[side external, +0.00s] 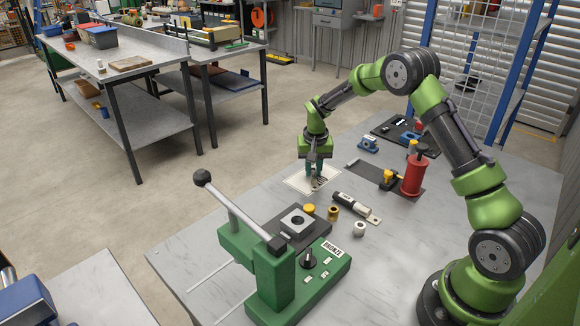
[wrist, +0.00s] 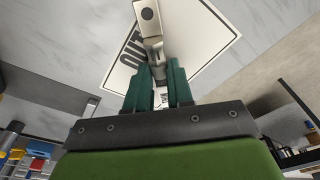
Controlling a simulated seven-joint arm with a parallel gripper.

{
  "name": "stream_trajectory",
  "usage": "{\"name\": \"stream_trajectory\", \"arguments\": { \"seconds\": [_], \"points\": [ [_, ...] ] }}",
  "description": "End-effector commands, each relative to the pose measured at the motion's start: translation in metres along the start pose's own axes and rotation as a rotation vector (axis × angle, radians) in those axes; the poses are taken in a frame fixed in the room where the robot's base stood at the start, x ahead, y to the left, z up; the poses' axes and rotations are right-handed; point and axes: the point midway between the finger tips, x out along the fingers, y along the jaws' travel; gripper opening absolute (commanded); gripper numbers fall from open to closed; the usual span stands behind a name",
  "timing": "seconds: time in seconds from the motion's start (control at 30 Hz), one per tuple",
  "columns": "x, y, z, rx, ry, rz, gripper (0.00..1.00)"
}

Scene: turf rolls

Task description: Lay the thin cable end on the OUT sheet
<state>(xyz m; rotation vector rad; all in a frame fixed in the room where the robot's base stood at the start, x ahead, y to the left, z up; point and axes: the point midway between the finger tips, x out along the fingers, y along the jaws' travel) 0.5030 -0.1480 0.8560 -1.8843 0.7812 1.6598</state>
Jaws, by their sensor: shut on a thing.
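The OUT sheet (side external: 296,182) is a white sheet with a dark border, lying flat on the grey bench top. My gripper (side external: 314,172) points down over it, with its green fingers close to its surface. In the wrist view, my gripper (wrist: 160,80) is shut on the thin cable end (wrist: 150,30), a metal lug with a hole at its flat tip. The lug shows in front of the sheet (wrist: 205,38), whose printed OUT is partly covered. I cannot tell whether the lug touches the sheet. The fingers hide the lug's rear part.
A green press (side external: 295,275) with a long lever stands at the front. A red cylinder tool (side external: 414,175) stands on a dark mat at right. The bench left of the sheet is clear.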

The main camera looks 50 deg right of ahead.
Motion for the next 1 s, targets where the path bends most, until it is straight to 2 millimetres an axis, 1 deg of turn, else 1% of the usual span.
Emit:
{"name": "stream_trajectory", "arguments": {
  "seconds": [0.17,0.3,0.33,0.4,0.5,0.73,0.83,0.97,1.0],
  "points": [
    [-0.001,0.0,-0.001,0.001,0.002,-0.001,0.0],
    [0.002,0.0,0.0,0.0,0.001,0.0,0.0],
    [0.003,0.0,0.0,0.0,0.0,0.0,0.23],
    [0.003,0.0,0.0,0.001,0.001,0.0,0.34],
    [0.002,0.0,0.0,0.0,0.001,0.0,0.47],
    [0.002,0.0,0.0,0.0,0.001,0.0,0.47],
    [-0.002,0.0,-0.001,0.001,0.002,-0.001,0.47],
    [-0.018,-0.001,-0.001,0.0,0.005,-0.002,0.47],
    [-0.026,-0.001,-0.001,0.0,0.005,-0.003,0.47]
  ]
}}
